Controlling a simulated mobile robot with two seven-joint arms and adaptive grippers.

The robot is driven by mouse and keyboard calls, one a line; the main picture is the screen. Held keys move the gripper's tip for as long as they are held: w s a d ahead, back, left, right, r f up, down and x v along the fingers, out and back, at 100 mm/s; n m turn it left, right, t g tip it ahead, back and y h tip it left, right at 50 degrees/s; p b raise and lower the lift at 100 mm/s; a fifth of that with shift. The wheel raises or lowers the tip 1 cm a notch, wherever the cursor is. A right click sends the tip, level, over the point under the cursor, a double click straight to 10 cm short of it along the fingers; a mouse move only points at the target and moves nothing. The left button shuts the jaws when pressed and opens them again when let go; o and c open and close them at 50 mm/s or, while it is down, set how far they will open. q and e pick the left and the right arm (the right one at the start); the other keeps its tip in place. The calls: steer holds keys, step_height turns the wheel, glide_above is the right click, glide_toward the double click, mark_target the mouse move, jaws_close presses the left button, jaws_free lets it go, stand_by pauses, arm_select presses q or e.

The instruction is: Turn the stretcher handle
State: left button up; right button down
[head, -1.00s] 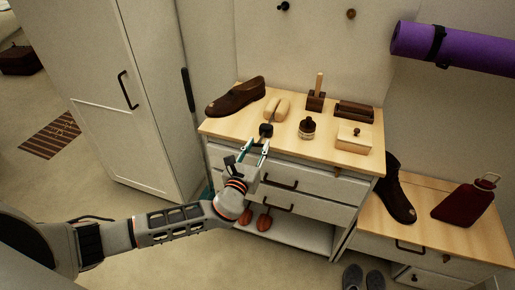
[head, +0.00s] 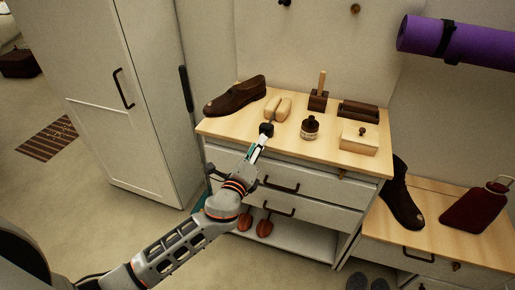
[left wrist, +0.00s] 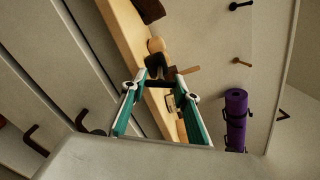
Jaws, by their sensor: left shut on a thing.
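The shoe stretcher, with its split pale wooden form (head: 278,108), lies on the cabinet top near the front left edge. Its dark handle (head: 266,129) points toward me at the front edge. My left gripper (head: 261,140) reaches up to the handle from the front and is shut on it, with its fingers seen nearly edge-on. In the left wrist view the teal-sided fingers (left wrist: 157,84) stand at either side of the dark handle (left wrist: 155,64), with the wooden form (left wrist: 157,45) beyond. The exact finger contact is too small to make out. My right gripper is not in view.
A brown shoe (head: 236,96) lies left of the stretcher. A dark jar (head: 310,127), a brush holder (head: 319,98) and a wooden box (head: 359,138) stand to its right. Drawer handles (head: 281,186) stick out below the top. A white wardrobe (head: 140,110) stands left.

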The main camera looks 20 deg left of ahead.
arm_select(q)
steer(key=shift+n+b, duration=0.35)
steer(key=shift+n, duration=1.95)
steer(key=o, duration=1.1)
steer(key=shift+o, duration=0.2)
steer(key=s, duration=1.2)
steer(key=shift+a, duration=0.15)
